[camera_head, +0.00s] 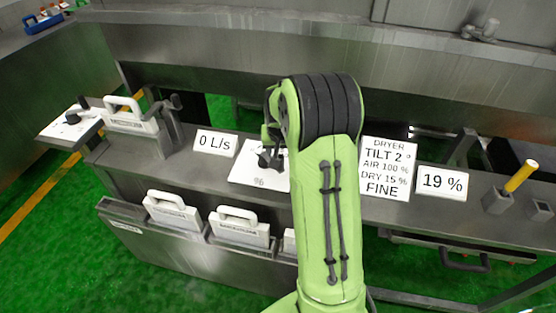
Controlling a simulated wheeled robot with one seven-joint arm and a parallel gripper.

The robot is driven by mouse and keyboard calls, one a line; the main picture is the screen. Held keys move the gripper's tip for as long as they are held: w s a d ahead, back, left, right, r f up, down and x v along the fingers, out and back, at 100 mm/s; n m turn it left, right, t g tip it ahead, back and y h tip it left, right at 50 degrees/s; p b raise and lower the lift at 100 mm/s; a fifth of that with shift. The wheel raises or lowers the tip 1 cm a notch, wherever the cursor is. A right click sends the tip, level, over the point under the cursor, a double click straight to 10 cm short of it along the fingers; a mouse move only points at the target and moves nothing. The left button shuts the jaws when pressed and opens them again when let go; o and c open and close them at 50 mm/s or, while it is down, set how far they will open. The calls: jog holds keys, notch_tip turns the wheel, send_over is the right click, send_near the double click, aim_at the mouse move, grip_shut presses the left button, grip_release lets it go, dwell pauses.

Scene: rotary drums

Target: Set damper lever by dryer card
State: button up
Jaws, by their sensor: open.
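The dryer card (388,168) stands on the grey bench right of my arm and reads "DRYER TILT 2°, AIR 100 %, DRY 15 %, FINE". A white plate marked "%" (246,177) lies left of my arm, with a small black lever or knob (264,159) on it. My arm covers the plate's right part. Another white plate (72,124) with a black knob is at the far left; I cannot tell which of these is the damper lever.
A "0 L/s" sign (215,143) and a "19 %" sign (442,182) stand on the bench. A yellow-handled lever (520,177) is at right. White handled boxes (240,226) sit in the front tray. A metal drum wall (400,85) runs behind.

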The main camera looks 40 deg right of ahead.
aim_at(280, 156)
jog(key=x, duration=0.8)
jog(key=shift+w+d+f+b, duration=0.1)
jog(key=shift+f+b, duration=0.15)
jog(key=shift+b, duration=0.15)
jog(key=shift+r, duration=0.1)
grip_shut()
